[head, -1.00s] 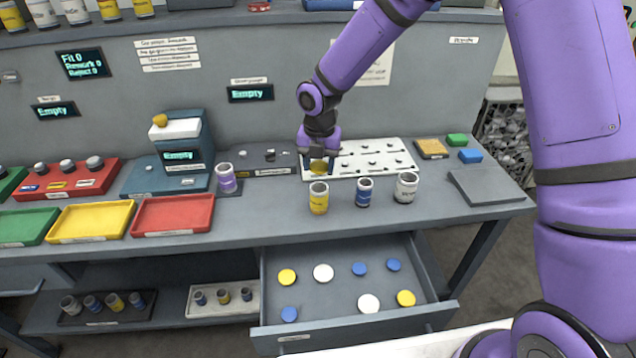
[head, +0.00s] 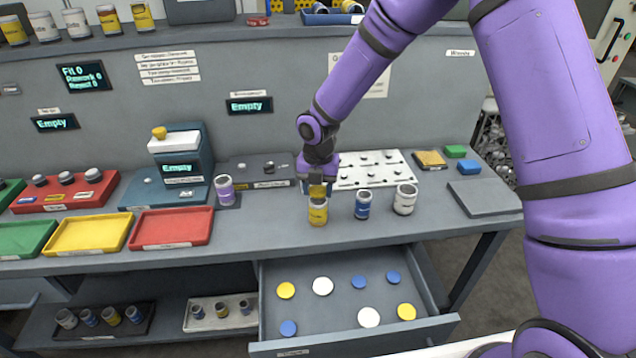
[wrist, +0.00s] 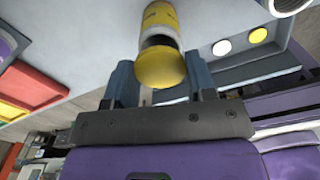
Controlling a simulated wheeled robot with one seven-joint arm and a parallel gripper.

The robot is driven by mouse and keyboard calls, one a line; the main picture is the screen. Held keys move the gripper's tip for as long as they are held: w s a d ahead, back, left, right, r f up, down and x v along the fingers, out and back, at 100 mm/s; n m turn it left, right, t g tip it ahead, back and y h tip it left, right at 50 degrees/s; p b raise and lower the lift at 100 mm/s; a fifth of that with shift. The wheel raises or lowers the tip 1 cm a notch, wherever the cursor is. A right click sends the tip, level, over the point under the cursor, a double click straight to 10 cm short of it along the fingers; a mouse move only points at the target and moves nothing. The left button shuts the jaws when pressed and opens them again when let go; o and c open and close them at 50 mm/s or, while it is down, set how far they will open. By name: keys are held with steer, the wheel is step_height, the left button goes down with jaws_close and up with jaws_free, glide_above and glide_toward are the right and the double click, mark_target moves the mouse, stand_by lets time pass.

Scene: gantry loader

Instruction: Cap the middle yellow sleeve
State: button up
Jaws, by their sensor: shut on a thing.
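My gripper (head: 318,187) is shut on a yellow cap (wrist: 162,68), which sits between the fingertips in the wrist view. The yellow sleeve (head: 318,213) stands upright on the bench, directly below the gripper. In the wrist view the sleeve (wrist: 158,16) shows just beyond the cap, with its dark mouth partly hidden by it. I cannot tell whether cap and sleeve touch. A blue sleeve (head: 362,205) and a white sleeve (head: 404,200) stand to its right.
A purple sleeve (head: 224,190) stands to the left. A white board (head: 375,181) lies behind the sleeves. The open drawer (head: 335,298) below holds several yellow, white and blue caps. Red (head: 207,231) and yellow (head: 60,250) trays sit on the left.

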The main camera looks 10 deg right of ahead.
steer(key=shift+f, duration=1)
steer(key=shift+s+f, duration=0.1)
steer(key=o, duration=1)
steer(key=shift+c, duration=0.2)
step_height(320, 180, up, 11)
